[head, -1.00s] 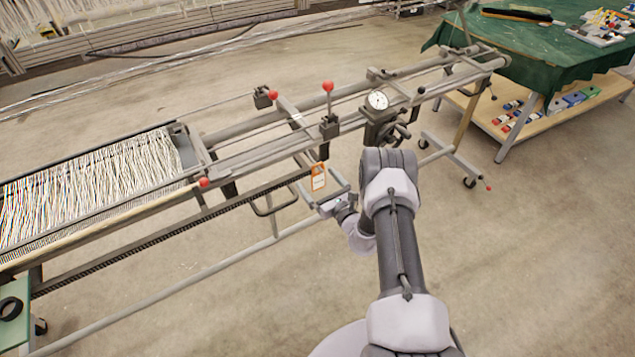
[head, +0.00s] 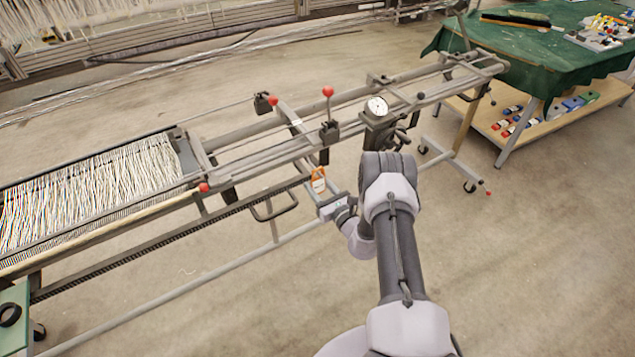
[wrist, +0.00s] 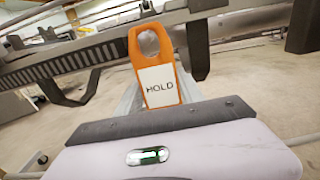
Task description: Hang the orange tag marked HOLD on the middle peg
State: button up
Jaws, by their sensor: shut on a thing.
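The orange tag (wrist: 181,88) has a white label reading HOLD and a large hole at its top. It stands upright above my gripper (wrist: 150,112) in the wrist view, its lower end at the jaws. My gripper is shut on it. In the head view the tag (head: 318,183) shows small, just above my gripper (head: 325,202), beside the front rail of the grey frame. In the wrist view the tag's hole is level with a dark rail (wrist: 90,52), and I cannot tell if they touch. I cannot make out which part is the middle peg.
A dark bracket (wrist: 197,50) hangs down just right of the tag. The frame carries red-knobbed levers (head: 328,92), a round dial (head: 377,106) and a bed of pale threads (head: 90,195). A green-covered table (head: 500,45) stands at back right. The floor at right is clear.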

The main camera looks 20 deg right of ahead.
jog(key=shift+r, duration=0.5)
jog(key=s+d+p, duration=0.1)
jog(key=s+p, duration=0.1)
jog(key=s, duration=0.5)
jog(key=shift+s+p, duration=0.25)
jog(key=shift+p, duration=0.05)
dwell(0.3)
